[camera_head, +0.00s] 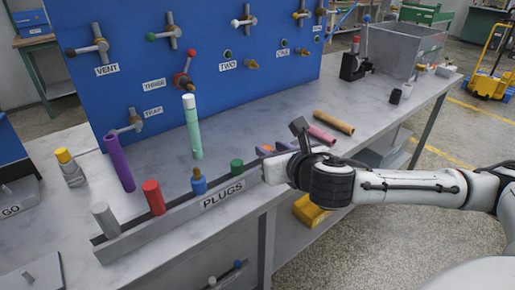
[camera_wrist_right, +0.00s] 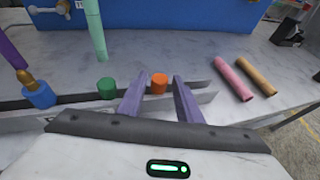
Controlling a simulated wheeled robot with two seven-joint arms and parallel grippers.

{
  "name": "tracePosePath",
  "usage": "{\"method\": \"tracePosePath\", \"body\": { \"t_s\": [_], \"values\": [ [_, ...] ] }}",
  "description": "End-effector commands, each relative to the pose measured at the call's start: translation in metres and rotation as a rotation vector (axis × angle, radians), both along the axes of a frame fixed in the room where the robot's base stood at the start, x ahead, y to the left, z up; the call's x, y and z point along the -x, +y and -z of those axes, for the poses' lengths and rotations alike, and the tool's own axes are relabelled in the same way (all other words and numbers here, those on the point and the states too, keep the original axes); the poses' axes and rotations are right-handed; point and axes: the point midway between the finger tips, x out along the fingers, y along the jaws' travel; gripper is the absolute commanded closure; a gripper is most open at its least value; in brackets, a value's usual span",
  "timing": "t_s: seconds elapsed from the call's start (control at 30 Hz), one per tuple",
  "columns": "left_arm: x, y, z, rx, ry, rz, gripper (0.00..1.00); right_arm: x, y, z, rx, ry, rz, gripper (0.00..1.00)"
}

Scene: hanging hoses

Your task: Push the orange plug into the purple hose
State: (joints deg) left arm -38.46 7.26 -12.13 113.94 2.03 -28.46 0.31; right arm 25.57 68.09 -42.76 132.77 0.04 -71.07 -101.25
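The orange plug (camera_wrist_right: 159,83) stands in the PLUGS rack. In the wrist view it shows between the two purple fingers of my right gripper (camera_wrist_right: 160,98), just beyond their tips. The fingers are open, with a gap on each side of the plug. In the head view the right gripper (camera_head: 274,149) is low over the right end of the rack, and only a sliver of the plug (camera_head: 267,149) shows. The purple hose (camera_head: 119,162) hangs below a tap on the blue panel, its lower end near the table. Its edge also shows at the wrist view's left. My left gripper is out of view.
The rack (camera_head: 222,197) also holds grey, red, blue and green (camera_head: 237,167) plugs. A green hose (camera_head: 194,130) hangs between the purple hose and my gripper. Pink and tan tubes (camera_head: 333,122) lie on the table to the right. A yellow-capped bottle (camera_head: 70,167) stands left.

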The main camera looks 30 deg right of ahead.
Motion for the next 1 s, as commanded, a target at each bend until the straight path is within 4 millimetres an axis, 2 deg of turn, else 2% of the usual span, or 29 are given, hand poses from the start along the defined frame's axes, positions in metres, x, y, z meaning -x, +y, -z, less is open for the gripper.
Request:
{"method": "tracePosePath", "body": {
  "t_s": [0.1,0.27,0.37,0.63,0.77,0.97,1.0],
  "values": [
    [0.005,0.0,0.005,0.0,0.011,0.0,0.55,-0.018,-0.004,0.009,-0.003,0.0,0.002,0.68],
    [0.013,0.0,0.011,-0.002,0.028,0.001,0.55,-0.032,-0.007,0.015,-0.003,0.0,0.001,0.68],
    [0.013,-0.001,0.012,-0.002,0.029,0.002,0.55,-0.038,-0.009,0.019,-0.004,0.001,0.001,0.68],
    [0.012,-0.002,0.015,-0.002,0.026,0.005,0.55,-0.07,-0.017,0.038,-0.004,0.0,0.002,0.68],
    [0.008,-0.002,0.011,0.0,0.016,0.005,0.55,-0.078,-0.018,0.041,-0.005,0.0,0.0,0.68],
    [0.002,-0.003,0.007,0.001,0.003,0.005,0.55,-0.078,-0.018,0.041,-0.004,0.001,-0.001,0.68],
    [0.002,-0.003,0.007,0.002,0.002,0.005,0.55,-0.078,-0.018,0.041,-0.004,0.001,-0.001,0.73]
  ]
}}
